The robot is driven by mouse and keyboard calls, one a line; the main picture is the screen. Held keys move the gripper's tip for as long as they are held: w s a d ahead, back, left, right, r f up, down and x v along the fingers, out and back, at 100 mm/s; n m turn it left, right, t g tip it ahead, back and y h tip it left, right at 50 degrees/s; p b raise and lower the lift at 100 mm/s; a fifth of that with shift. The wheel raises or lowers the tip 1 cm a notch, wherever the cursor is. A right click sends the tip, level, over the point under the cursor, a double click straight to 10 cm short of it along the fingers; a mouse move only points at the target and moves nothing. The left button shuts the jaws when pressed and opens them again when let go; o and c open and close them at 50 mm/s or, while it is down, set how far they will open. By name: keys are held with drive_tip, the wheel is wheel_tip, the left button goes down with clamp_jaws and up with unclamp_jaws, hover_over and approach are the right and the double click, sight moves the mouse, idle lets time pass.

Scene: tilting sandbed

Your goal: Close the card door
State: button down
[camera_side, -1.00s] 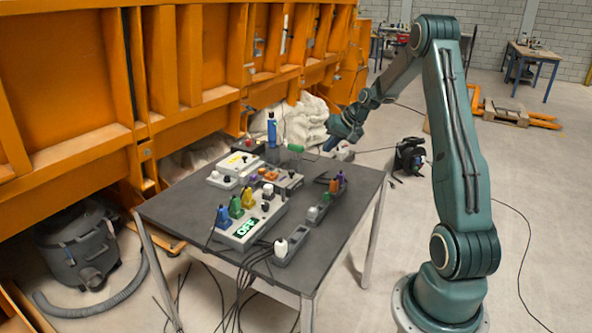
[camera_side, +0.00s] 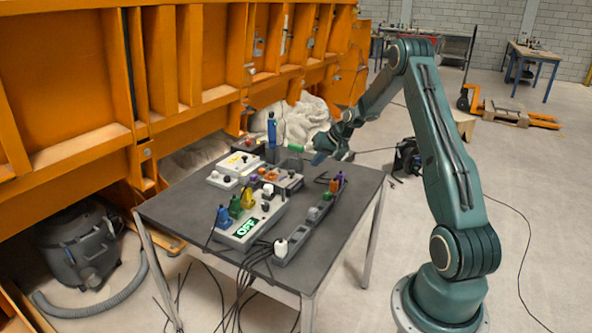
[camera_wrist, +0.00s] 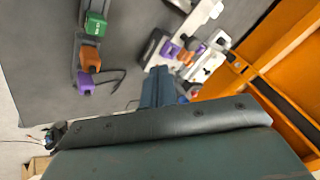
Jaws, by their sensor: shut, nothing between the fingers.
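My gripper (camera_side: 319,158) is shut and empty, pointing down to the left over the back right part of the table. In the wrist view its blue-grey fingers (camera_wrist: 158,84) are close together, with their tips near a light-coloured unit (camera_wrist: 190,38) that has a dark end and purple and orange parts beside it. I cannot tell whether the fingers touch anything. The card door cannot be made out clearly in either view. A grey unit with knobs (camera_side: 287,184) stands at the back of the table, left of my gripper.
The grey table (camera_side: 333,235) carries a white box (camera_side: 240,162), a control box with blue, green and yellow plugs (camera_side: 240,236), and a strip with coloured plugs (camera_side: 311,222). A blue bottle-like object (camera_side: 272,130) stands upright behind. The orange wall (camera_side: 75,75) rises behind the table.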

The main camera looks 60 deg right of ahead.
sight(287, 178)
drive_tip(key=shift+w+a+f, duration=0.4)
drive_tip(key=shift+w+f, duration=0.05)
drive_tip(key=shift+w, duration=0.3)
drive_tip(key=shift+w+a+f, duration=0.35)
drive_tip(key=shift+w+f, duration=0.15)
drive_tip(key=shift+w, duration=0.25)
drive_tip(key=shift+w+a+f, duration=0.4)
drive_tip(key=shift+w+f, duration=0.05)
drive_tip(key=shift+w, duration=0.3)
drive_tip(key=shift+w+d+n+y, duration=0.2)
drive_tip(key=shift+w+n+y, duration=0.2)
drive_tip(key=shift+n, duration=0.3)
drive_tip(key=w+a+n+y, duration=0.1)
drive_tip(key=w+n, duration=0.3)
drive_tip(key=w, duration=0.4)
drive_tip(key=shift+a+n+g+y, duration=0.4)
drive_tip(key=shift+y, duration=0.4)
drive_tip(key=shift+s+a, duration=0.15)
drive_tip(key=shift+s, duration=0.15)
idle(0.6)
